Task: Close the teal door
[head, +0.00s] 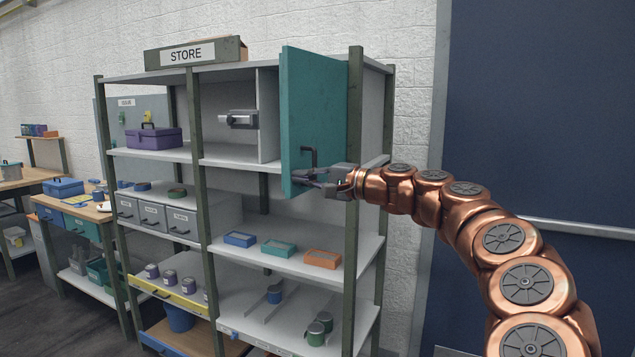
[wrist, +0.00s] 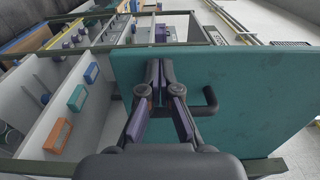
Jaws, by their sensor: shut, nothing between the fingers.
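The teal door (head: 312,110) stands open at the upper right of the shelving, swung out from the right post. Its dark bar handle (head: 309,156) is on the face toward me, low on the panel. My gripper (head: 303,178) is just below the handle, in front of the door's lower part. In the wrist view, the door (wrist: 260,75) fills the right and middle, and the handle (wrist: 211,100) is right of my gripper (wrist: 160,72). The fingers are together and empty, close to the panel. I cannot tell whether they touch it.
A grey latch-like block (head: 238,119) is in the upper compartment, left of the door. Blue, green and orange trays (head: 322,259) lie on the shelf below. A dark blue door (head: 540,120) is on the right wall.

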